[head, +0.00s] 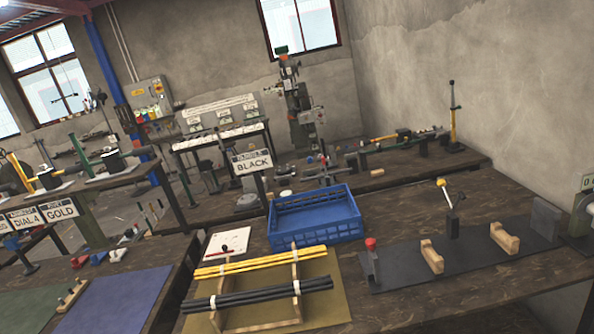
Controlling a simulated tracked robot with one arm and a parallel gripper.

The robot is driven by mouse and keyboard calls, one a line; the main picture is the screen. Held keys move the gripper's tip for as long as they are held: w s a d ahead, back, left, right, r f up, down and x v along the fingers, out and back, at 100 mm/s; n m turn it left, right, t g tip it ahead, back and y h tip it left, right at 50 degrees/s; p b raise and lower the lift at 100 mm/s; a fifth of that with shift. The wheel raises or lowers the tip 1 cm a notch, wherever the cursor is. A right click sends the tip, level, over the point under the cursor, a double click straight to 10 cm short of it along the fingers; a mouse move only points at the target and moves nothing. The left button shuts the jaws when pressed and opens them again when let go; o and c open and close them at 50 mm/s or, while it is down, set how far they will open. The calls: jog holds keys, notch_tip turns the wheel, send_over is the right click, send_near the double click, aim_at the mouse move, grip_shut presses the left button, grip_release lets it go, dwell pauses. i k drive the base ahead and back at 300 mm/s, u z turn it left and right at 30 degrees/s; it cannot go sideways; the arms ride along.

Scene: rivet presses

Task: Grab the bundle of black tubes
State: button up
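The bundle of black tubes (258,295) lies across a wooden rack (296,270) on the near part of the bench. White ties wrap the bundle near its left part and toward its right end. A bundle of yellow tubes (258,264) lies on the same rack just behind it, roughly parallel and also tied in white. An olive mat (332,272) is under the rack. My gripper is not in view, and nothing is seen touching the black tubes.
A blue crate (318,240) stands behind the rack, with a "BLACK" sign (252,163) beyond it. A paper sheet (228,243) lies left of the crate. Right of the rack, a dark mat (450,250) carries wooden blocks (431,257) and a red-topped post (371,262).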

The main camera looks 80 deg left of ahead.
aim_at(324, 283)
jog(key=u, duration=2.55)
